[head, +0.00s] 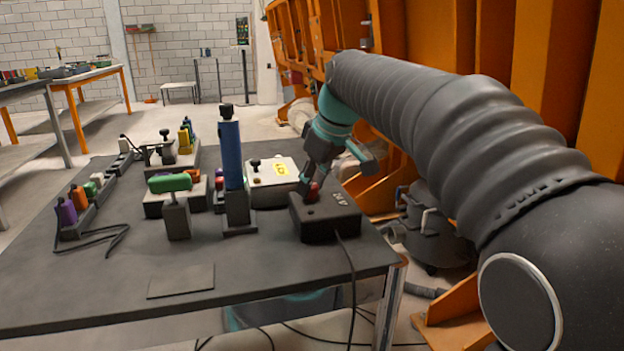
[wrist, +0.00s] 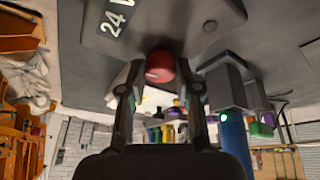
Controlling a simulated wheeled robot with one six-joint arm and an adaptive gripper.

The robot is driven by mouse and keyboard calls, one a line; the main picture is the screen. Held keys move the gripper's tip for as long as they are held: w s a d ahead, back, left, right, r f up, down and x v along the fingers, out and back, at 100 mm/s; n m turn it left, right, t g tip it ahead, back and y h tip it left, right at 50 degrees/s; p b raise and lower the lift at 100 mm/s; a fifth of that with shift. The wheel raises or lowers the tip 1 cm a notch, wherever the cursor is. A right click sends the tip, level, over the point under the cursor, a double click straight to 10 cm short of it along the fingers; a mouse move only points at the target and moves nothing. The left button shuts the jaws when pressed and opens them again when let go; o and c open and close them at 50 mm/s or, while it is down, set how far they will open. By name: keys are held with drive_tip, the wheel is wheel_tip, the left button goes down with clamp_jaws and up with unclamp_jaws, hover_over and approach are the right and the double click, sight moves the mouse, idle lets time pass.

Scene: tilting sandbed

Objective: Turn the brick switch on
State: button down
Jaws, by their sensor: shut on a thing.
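The brick-red switch (head: 313,192) is a knob on top of a dark grey box (head: 326,222) at the right edge of the table. It also shows in the wrist view as a red cap (wrist: 160,67), and the box there carries a "24 V" label. My gripper (head: 309,184) reaches down onto the knob from above. Its fingers stand on both sides of the red cap in the wrist view and are shut on it. The fingers partly hide the knob in the head view. I cannot tell which way the switch is set.
A cream box with a yellow label (head: 272,181) stands just behind the dark box. A tall blue-handled lever (head: 231,155) and a green-topped lever (head: 171,183) stand to the left. A cable hangs over the table's front edge. An orange frame (head: 440,50) rises at the right.

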drive_tip(key=m, duration=0.2)
drive_tip(key=m+t+h+p, duration=0.1)
drive_tip(key=m, duration=0.1)
drive_tip(key=shift+a+r+h, duration=0.1)
drive_tip(key=shift+h, duration=0.2)
drive_tip(key=shift+m+h+p, duration=0.6)
drive_tip(key=shift+m+p, duration=0.15)
drive_tip(key=shift+m, duration=1.05)
drive_tip(key=c, duration=0.8)
unclamp_jaws()
drive_tip(key=v, duration=1.2)
drive_tip(key=shift+s+a, duration=0.1)
drive_tip(key=shift+s, duration=0.1)
